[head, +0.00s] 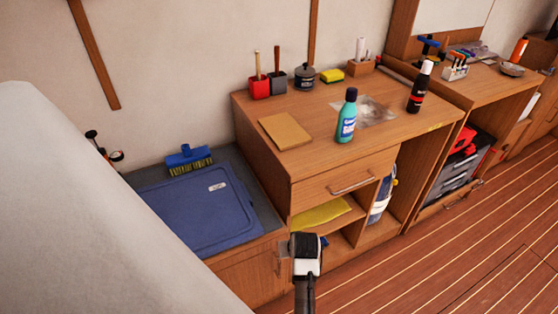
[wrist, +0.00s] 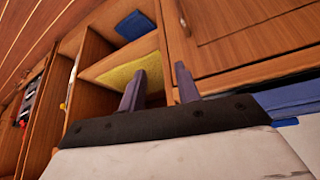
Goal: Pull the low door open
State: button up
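The low door (head: 246,280) is a wooden cabinet front below the blue lid, at the lower middle of the head view. It looks shut. In the wrist view its framed panel (wrist: 250,38) fills the upper right. A small handle (wrist: 184,22) shows near the door's edge there, just beyond the right fingertip. My gripper (head: 286,246) is in front of the cabinet by the door's right edge, hiding part of it. In the wrist view my gripper (wrist: 157,72) has its two fingers apart with nothing held between them. The fingers appear short of the handle.
Beside the door are open shelves with a yellow cloth (head: 320,213) and a drawer (head: 345,182) above. A blue lid (head: 200,215) and brush (head: 188,160) lie on top. A teal bottle (head: 347,117) stands on the counter. The striped floor (head: 430,260) is clear at right.

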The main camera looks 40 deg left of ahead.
jog(key=s+f+n+g, duration=0.1)
jog(key=s+f, duration=0.3)
jog(key=s, duration=0.1)
jog(key=shift+h, duration=0.3)
jog(key=x, duration=1.4)
jog(key=shift+a, duration=0.25)
grip_shut()
